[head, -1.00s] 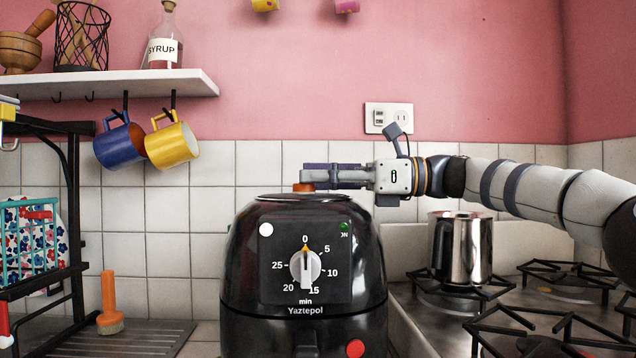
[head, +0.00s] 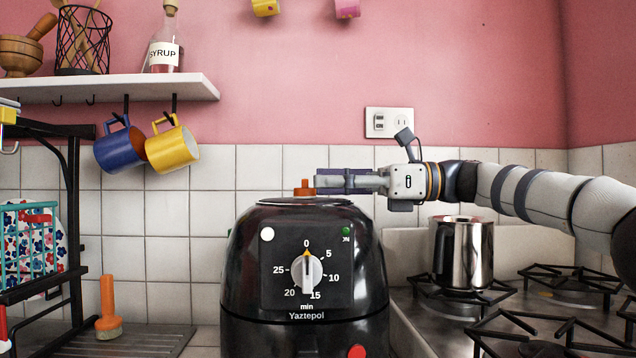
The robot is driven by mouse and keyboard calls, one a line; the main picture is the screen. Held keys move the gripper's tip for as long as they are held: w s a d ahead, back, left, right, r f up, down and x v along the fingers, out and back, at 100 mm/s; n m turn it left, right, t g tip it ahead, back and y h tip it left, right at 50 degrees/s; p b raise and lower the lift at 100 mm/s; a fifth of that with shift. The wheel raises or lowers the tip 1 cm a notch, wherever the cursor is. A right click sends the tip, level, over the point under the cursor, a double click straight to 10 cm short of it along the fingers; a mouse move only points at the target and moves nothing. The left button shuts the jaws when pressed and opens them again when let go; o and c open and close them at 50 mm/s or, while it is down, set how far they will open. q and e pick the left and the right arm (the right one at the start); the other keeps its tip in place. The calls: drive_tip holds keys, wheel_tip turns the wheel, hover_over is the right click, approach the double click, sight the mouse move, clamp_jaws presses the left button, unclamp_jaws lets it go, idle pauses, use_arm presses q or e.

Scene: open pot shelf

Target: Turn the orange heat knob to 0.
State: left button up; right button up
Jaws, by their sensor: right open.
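The orange heat knob (head: 304,189) sits on top of the black air fryer (head: 350,224). Its upright grip shows clear of the fingers, but its scale and setting cannot be read from this low angle. My right gripper (head: 321,182) is open and level, just right of the knob, with its fingers pointing left toward it. It holds nothing. Whether a fingertip still touches the knob I cannot tell. My left gripper is not in view.
A silver timer dial (head: 307,272) on the fryer's front, marked in minutes, has its orange tip at 0. A steel pot (head: 473,254) stands on the stove at right. Mugs hang under the shelf (head: 130,86) at left.

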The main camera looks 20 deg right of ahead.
drive_tip(key=v, duration=0.9)
drive_tip(key=shift+d, duration=0.4)
drive_tip(key=shift+s, duration=0.15)
